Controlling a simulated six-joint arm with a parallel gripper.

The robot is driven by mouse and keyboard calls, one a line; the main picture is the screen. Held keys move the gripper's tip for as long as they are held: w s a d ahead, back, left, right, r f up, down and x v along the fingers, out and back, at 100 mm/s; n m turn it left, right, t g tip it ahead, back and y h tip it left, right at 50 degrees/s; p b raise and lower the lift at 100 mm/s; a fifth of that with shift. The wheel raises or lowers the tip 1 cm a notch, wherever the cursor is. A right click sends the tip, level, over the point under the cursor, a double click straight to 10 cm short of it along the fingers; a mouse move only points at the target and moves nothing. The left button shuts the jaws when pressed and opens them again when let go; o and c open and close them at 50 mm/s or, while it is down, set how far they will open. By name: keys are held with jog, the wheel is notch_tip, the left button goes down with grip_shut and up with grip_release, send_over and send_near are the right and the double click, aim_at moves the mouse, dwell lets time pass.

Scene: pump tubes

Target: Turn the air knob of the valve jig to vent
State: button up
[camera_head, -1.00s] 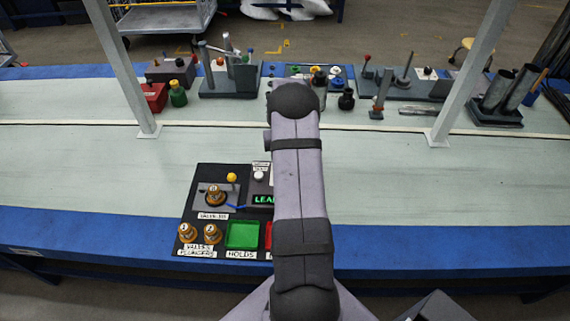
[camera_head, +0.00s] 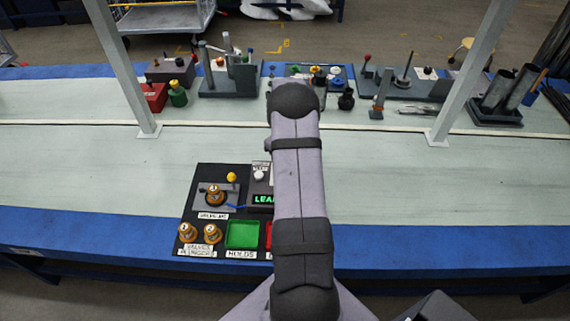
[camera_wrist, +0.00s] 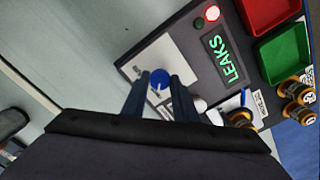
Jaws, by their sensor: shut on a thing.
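The valve jig (camera_head: 203,196) is a grey plate on a black board, with a brass valve (camera_head: 215,194) standing on it and a yellow ball (camera_head: 231,177) behind. In the wrist view, a round blue knob (camera_wrist: 160,78) with a small pale mark sits on a white plate (camera_wrist: 185,63). My gripper (camera_wrist: 161,84) is shut on this blue knob, one dark finger on each side. The mark's setting and any lettering near it are too small to read. My arm hides the knob and the gripper in the head view.
A display (camera_wrist: 227,58) reads LEAKS in green, with a lit red lamp (camera_wrist: 212,13) beside it. A green tray (camera_wrist: 284,55), a red tray (camera_wrist: 268,12) and two spare brass valves (camera_head: 200,233) are nearby. A white cylinder (camera_wrist: 197,104) stands close to the fingers.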

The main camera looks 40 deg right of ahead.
dwell(0.3)
jog(key=o, duration=1.1)
jog(key=shift+c, duration=0.2)
jog(key=shift+r, duration=0.1)
jog(key=shift+r+b, duration=0.55)
jog(key=shift+r, duration=3.05)
